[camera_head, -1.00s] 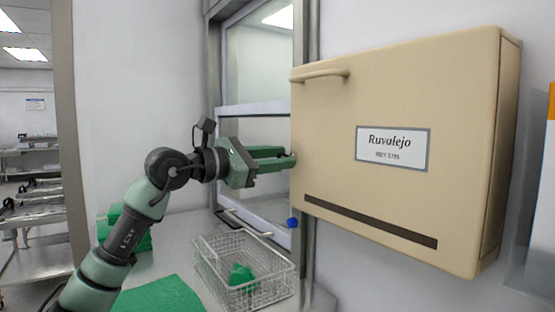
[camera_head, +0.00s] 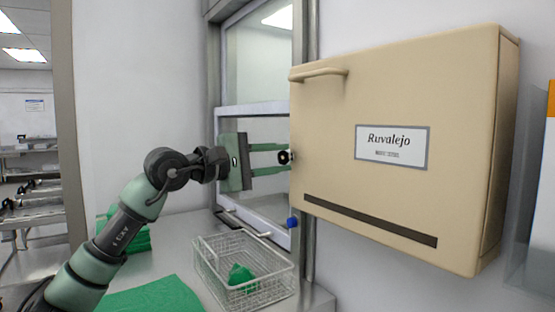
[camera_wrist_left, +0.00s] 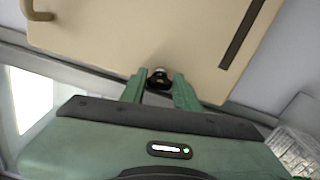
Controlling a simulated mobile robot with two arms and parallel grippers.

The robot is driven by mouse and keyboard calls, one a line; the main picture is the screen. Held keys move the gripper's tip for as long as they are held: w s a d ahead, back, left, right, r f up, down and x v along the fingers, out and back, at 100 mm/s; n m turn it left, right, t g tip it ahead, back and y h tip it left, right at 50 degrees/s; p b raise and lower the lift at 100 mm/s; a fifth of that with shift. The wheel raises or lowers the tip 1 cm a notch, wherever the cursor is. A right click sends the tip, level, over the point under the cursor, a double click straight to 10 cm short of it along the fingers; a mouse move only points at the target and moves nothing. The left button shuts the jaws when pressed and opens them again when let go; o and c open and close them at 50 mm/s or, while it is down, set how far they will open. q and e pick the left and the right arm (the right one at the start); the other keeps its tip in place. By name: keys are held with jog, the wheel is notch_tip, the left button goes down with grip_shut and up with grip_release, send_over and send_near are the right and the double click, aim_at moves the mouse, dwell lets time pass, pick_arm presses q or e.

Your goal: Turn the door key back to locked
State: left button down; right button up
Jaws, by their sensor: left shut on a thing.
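The beige wall cabinet (camera_head: 330,165) hangs at the right, its door shut as far as I see. The key (camera_head: 285,157), small, dark and silvery, sits at the left edge of the cabinet. My left gripper (camera_head: 284,156) reaches it from the left, one finger above and one below, shut on the key. In the left wrist view the key (camera_wrist_left: 159,80) lies between the two green fingertips (camera_wrist_left: 159,77), against the beige face. Whether it points to locked cannot be told. My right gripper is not in view.
A wire basket (camera_head: 205,268) with a green item (camera_head: 240,274) stands on the counter below. A green cloth (camera_head: 155,296) lies to its left. A glazed hatch (camera_head: 262,185) is behind the gripper, with a blue knob (camera_head: 292,223) low on its frame.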

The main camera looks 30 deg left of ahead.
pick_arm(q)
jog(key=shift+m, duration=0.9)
jog(key=shift+f, duration=0.1)
jog(key=c, duration=1)
grip_release()
jog(key=shift+c, duration=0.2)
jog(key=shift+s+a+b, duration=0.15)
jog(key=shift+s+b, duration=0.05)
jog(key=shift+b, duration=0.1)
jog(key=b+v, duration=0.3)
jog(key=v, duration=0.4)
jog(key=shift+s, duration=0.15)
